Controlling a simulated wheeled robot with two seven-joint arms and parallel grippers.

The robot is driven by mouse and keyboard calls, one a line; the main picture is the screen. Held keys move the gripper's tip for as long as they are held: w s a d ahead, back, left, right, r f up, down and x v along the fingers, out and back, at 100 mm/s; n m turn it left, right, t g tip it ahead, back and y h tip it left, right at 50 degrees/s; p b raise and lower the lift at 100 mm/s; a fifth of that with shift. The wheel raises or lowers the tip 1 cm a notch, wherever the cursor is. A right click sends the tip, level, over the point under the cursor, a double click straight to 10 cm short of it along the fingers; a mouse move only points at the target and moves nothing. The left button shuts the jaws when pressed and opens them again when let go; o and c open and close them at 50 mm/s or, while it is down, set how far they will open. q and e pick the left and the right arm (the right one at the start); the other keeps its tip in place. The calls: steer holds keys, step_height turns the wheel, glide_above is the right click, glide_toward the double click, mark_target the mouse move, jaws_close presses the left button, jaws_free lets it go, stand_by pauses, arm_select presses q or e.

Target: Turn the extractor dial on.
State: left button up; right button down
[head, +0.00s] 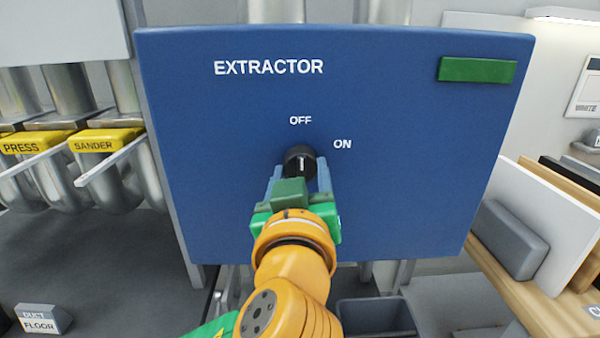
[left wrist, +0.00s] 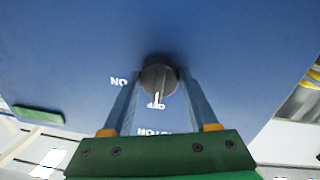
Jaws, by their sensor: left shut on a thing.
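The extractor dial (head: 299,158) is a round black knob with a white pointer line, on the front of a blue panel (head: 400,180) marked EXTRACTOR. The OFF label (head: 300,120) is above it and the ON label (head: 342,144) is to its upper right. The pointer stands upright, toward OFF. My left gripper (head: 300,172) is shut on the dial, one blue finger on each side. The left wrist view shows the dial (left wrist: 158,76) between the fingertips, with the labels upside down. My right gripper is not in view.
A green bar (head: 477,69) is at the panel's upper right. Yellow-labelled PRESS (head: 36,143) and SANDER (head: 98,142) gates on metal ducts stand at the left. Boards and a grey block (head: 510,240) are at the right. The panel face around the dial is clear.

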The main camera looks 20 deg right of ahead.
arm_select(q)
steer(key=shift+m, duration=0.4)
steer(key=m, duration=0.2)
steer(key=shift+m, duration=0.4)
steer(key=m, duration=0.4)
steer(key=shift+r+m+g+y+p, duration=0.1)
steer(key=shift+m+g+y+p, duration=0.2)
steer(key=shift+p, duration=0.05)
steer(key=m+p, duration=0.1)
steer(key=m, duration=0.4)
steer(key=shift+a+r, duration=0.1)
steer(key=shift+m+y+p, duration=0.4)
steer(key=shift+m, duration=1.5)
steer(key=o, duration=1.4)
steer(key=shift+c, duration=0.2)
